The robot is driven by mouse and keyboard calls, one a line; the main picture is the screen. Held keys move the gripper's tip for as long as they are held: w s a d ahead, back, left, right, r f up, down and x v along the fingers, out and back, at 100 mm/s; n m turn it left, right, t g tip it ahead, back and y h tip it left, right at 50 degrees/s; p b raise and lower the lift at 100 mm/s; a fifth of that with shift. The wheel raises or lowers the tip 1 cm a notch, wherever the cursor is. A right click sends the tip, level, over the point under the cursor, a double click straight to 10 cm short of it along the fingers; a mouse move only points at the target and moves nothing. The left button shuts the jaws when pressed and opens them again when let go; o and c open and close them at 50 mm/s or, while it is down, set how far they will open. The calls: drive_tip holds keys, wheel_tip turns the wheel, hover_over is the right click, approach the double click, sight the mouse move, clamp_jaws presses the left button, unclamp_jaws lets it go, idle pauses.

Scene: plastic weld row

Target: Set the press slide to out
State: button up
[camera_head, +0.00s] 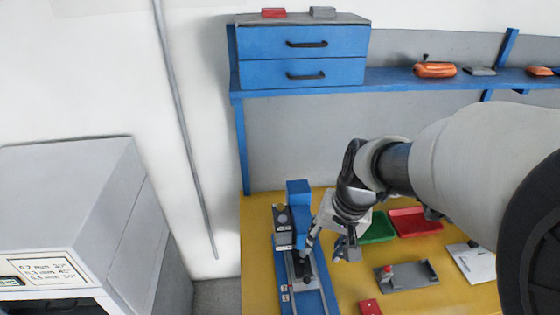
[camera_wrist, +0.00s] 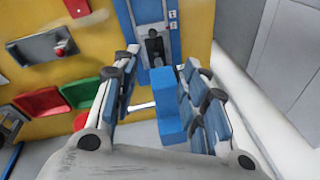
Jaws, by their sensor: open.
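The press (camera_head: 298,200) is a blue column on a long blue base, standing on the yellow table at the left. Its slide (camera_head: 302,270) looks like a dark block on a light grey track in front of the column; small white labels sit beside the track. My gripper (camera_head: 328,243) is open just right of the column and above the track, and appears empty. In the wrist view, my gripper (camera_wrist: 160,62) has its fingers either side of the press column (camera_wrist: 178,105), and the dark slide (camera_wrist: 155,46) shows beyond the fingertips. I cannot tell whether a finger touches the press.
Green tray (camera_head: 377,228) and red tray (camera_head: 415,222) stand right of the press. A grey fixture (camera_head: 408,277) with a red knob and a red block (camera_head: 370,307) are nearer the front. A blue shelf (camera_head: 400,78) with a drawer unit (camera_head: 303,56) hangs behind.

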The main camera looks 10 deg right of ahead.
sight(308, 278)
drive_tip(key=w+f+b, duration=0.2)
drive_tip(key=f, duration=0.6)
drive_tip(key=w+f+m+b, duration=0.1)
drive_tip(key=w+f+b, duration=0.1)
drive_tip(key=f, duration=0.7)
drive_tip(key=w+a+f+m+g+b, duration=0.1)
drive_tip(key=w+f+b, duration=0.1)
drive_tip(key=f, duration=0.7)
drive_tip(key=shift+c, duration=0.2)
clamp_jaws()
drive_tip(key=shift+d, duration=0.1)
